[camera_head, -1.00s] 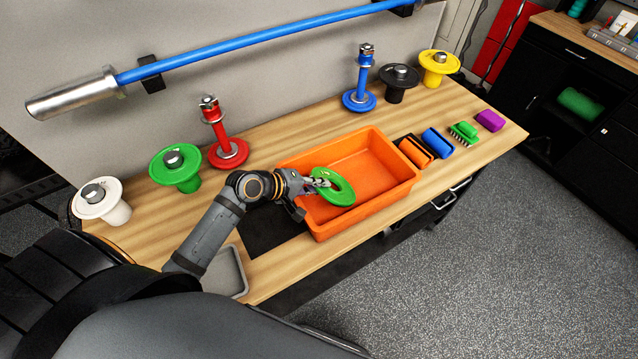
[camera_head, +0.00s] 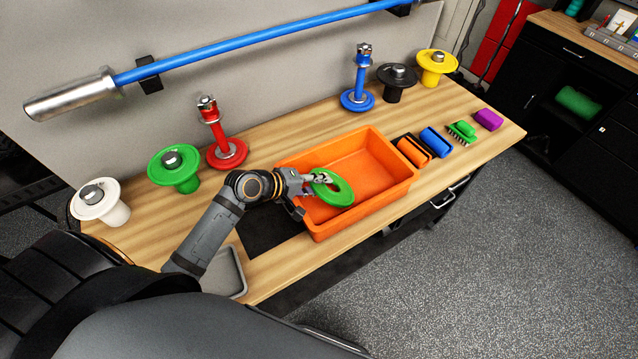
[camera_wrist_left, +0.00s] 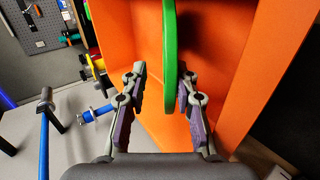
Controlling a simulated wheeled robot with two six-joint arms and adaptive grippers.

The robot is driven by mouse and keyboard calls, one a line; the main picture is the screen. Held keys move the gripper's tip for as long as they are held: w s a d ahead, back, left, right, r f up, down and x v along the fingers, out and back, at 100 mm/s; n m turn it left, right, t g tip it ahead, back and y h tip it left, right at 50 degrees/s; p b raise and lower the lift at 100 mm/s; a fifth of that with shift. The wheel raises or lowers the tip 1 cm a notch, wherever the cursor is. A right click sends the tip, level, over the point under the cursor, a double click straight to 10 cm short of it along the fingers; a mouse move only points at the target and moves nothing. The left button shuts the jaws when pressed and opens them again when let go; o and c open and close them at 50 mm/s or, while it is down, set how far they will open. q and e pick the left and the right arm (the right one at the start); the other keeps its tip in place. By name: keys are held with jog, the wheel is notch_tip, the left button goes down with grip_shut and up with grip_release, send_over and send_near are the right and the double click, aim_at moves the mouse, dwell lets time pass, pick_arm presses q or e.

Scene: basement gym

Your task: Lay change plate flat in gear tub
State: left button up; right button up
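The green change plate (camera_head: 340,196) is a ring inside the orange gear tub (camera_head: 394,189), near its left end. It looks tilted; I cannot tell if it touches the tub floor. My left gripper (camera_head: 319,180) reaches in over the tub's left wall. In the left wrist view the plate (camera_wrist_left: 169,60) stands edge-on between the fingers of the gripper (camera_wrist_left: 163,85). The fingers are apart, with a clear gap on the plate's left side; the right finger is close to it or touching. My right gripper is not in view.
Red (camera_head: 228,155) and blue (camera_head: 358,101) posts stand behind the tub. White (camera_head: 112,207), green (camera_head: 175,170), black (camera_head: 397,80) and yellow (camera_head: 437,65) flanged holders stand along the back. A grey tray (camera_head: 232,273) is at front left.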

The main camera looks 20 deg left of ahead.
pick_arm(q)
jog(key=v, duration=0.6)
jog(key=shift+s+a+f, duration=0.1)
jog(key=shift+a+f, duration=0.1)
jog(key=shift+a, duration=0.2)
jog(key=shift+s+r, duration=0.35)
jog(key=shift+r, duration=0.25)
